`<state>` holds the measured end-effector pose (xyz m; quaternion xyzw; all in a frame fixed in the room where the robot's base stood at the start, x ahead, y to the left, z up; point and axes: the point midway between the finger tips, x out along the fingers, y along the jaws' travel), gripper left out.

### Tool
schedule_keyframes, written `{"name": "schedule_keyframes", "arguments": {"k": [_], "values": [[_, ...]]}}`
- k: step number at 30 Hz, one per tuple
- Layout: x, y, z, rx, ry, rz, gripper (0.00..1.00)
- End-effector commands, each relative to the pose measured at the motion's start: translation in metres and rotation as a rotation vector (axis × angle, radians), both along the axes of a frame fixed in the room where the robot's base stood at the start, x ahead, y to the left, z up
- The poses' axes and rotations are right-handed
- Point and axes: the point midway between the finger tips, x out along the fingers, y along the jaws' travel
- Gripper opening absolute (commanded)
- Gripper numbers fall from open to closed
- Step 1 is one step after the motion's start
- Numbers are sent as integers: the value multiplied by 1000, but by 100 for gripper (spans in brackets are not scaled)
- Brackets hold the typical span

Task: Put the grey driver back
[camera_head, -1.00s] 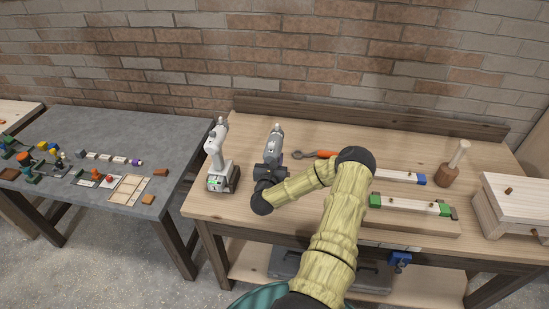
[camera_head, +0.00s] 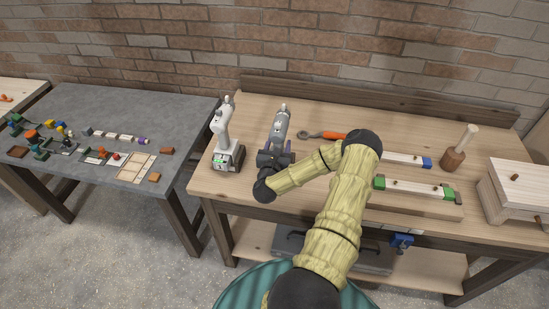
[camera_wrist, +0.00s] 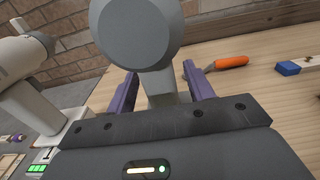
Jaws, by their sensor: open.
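The grey driver (camera_head: 279,124) stands on the wooden bench, right of a white-and-grey driver (camera_head: 224,122). In the wrist view its round grey end (camera_wrist: 135,30) fills the upper middle, and its grip (camera_wrist: 160,90) comes down between my purple fingers. My gripper (camera_head: 276,152) is open around that grip, with a finger on each side; a gap shows at the right finger. My gripper hides the driver's lower part and whatever is under it. The white-and-grey driver sits on a dark base with a green-lit panel (camera_head: 220,160), which also shows in the wrist view (camera_wrist: 42,160).
An orange-handled tool (camera_head: 325,135) lies behind my arm. Wooden bars with blue and green ends (camera_head: 420,190), a mallet (camera_head: 458,150) and a wooden box (camera_head: 515,190) are to the right. A grey table (camera_head: 110,105) with small parts stands left, across a gap.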

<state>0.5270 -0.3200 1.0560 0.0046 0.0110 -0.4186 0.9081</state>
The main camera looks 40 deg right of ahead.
Motion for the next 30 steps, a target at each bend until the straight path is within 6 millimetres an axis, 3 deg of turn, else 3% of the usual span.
{"name": "schedule_keyframes", "arguments": {"k": [8, 21, 30], "values": [[-37, 44, 1, 5, 3, 2, 52], [-53, 63, 0, 7, 4, 2, 52], [-54, 69, 2, 0, 0, 7, 52]]}}
